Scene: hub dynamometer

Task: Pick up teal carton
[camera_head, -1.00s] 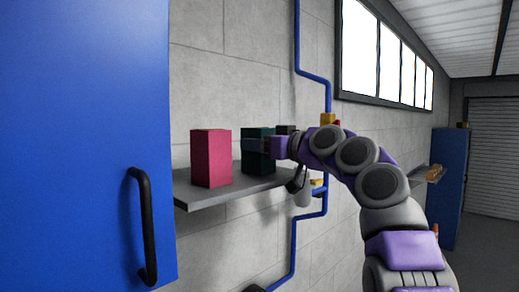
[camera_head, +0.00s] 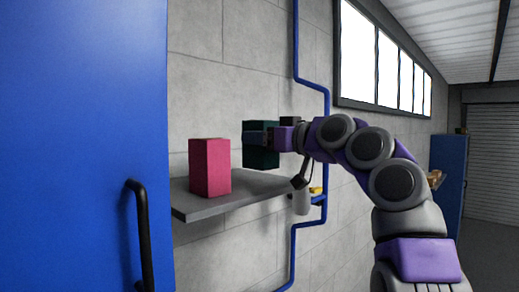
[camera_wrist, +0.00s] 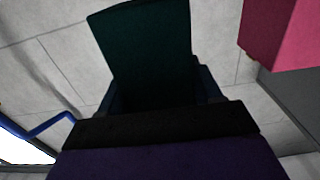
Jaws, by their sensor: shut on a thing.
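The dark teal carton (camera_head: 261,158) is upright in my gripper, a little above the grey shelf in the head view. My gripper (camera_head: 266,138) is shut on its upper part, coming from the right. In the wrist view the teal carton (camera_wrist: 145,50) fills the upper middle, with my gripper's fingers (camera_wrist: 158,92) on either side of it. The fingertips are partly hidden by the carton.
A pink-red carton (camera_head: 209,167) stands on the grey shelf (camera_head: 240,195), left of the teal carton. A large blue cabinet door with a black handle (camera_head: 143,230) is close on the left. A blue pipe (camera_head: 295,45) runs along the wall behind my arm.

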